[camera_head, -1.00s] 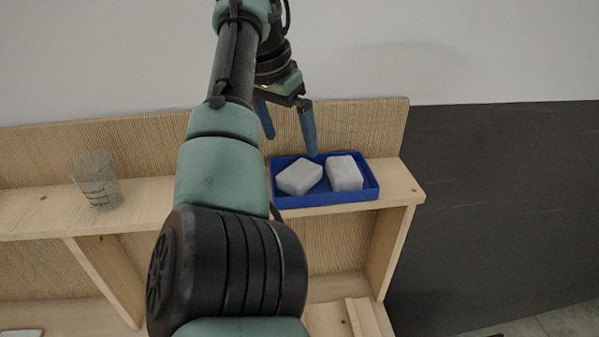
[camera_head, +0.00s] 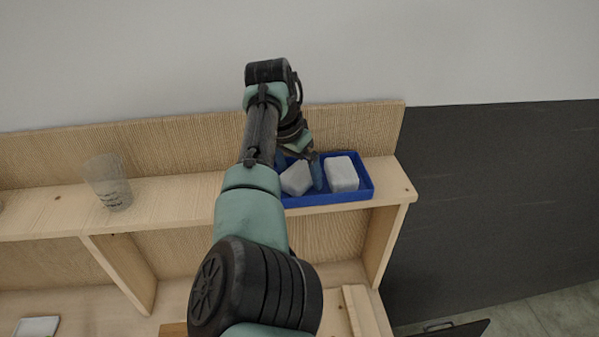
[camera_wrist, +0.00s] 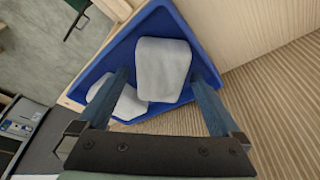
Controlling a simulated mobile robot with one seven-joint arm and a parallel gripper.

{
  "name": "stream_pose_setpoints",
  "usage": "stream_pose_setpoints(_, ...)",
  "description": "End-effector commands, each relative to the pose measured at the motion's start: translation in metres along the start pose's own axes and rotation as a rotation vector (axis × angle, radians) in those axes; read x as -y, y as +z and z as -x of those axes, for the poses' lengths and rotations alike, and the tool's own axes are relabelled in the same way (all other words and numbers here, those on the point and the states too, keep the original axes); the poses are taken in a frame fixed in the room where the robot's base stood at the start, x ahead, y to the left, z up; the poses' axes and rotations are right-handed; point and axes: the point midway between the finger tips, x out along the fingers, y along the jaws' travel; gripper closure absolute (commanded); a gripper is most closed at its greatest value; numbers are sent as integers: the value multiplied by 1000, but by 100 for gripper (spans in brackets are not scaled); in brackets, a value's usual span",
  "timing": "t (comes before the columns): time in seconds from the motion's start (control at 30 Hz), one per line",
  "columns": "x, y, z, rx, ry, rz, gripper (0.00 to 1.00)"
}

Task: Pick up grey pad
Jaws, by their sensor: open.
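Two pale grey, rounded blocks lie in a blue tray (camera_head: 330,199), and either could be the grey pad. The left pad (camera_head: 295,182) is tilted in the tray, and the right pad (camera_head: 342,174) lies beside it. My gripper (camera_head: 299,174) is open and low over the left pad, with one blue finger in the gap between the pads. In the wrist view, one pad (camera_wrist: 162,72) lies between the spread fingers of my gripper (camera_wrist: 160,62). The other pad (camera_wrist: 128,103) is partly hidden behind the left finger. I cannot tell whether the fingers touch the pads.
The tray stands on a wooden shelf (camera_head: 180,207) near its right end, before a ribbed back panel (camera_head: 365,125). A clear cup (camera_head: 108,182) stands farther left. The shelf between the cup and my arm is bare.

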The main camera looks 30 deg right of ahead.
Motion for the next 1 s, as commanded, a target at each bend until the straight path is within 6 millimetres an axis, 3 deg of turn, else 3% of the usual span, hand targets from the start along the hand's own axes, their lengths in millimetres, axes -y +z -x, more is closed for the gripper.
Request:
stream_pose_setpoints(0.1,0,0,0,0,0,0,2)
stream_pose_setpoints(0.6,0,0,1,-1,-1,0,90)
stream_pose_setpoints(0.83,1,-2,4,-2,-3,0,90)
stream_pose_setpoints(1.0,1,-9,25,-4,-5,-1,90)
